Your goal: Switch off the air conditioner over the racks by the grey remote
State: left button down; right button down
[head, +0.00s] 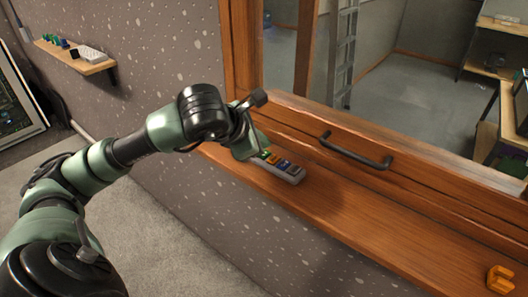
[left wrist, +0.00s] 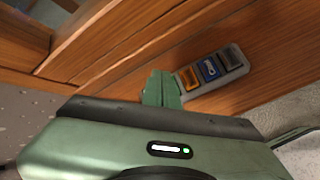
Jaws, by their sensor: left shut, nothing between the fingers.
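A slim grey remote (head: 283,170) lies on the wooden sill below the window. It has a row of coloured buttons; orange, blue and dark ones show in the left wrist view on the remote (left wrist: 212,69). My left gripper (head: 257,151) is shut and empty, at the far left end of the remote. In the left wrist view the closed green fingertips (left wrist: 162,88) cover that end, beside the orange button. I cannot tell whether they touch a button. The air conditioner is not in view, and neither is my right gripper.
A dark handle (head: 355,151) sits on the window frame behind the sill. An orange object (head: 501,279) lies at the sill's right end. A wall shelf (head: 78,59) with small items is at the far left. The sill between is clear. A ladder (head: 345,50) stands beyond the window.

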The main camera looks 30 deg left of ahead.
pick_arm(q)
jog(key=shift+r+p, duration=1.55)
jog(key=shift+r, duration=1)
jog(key=shift+f, duration=0.1)
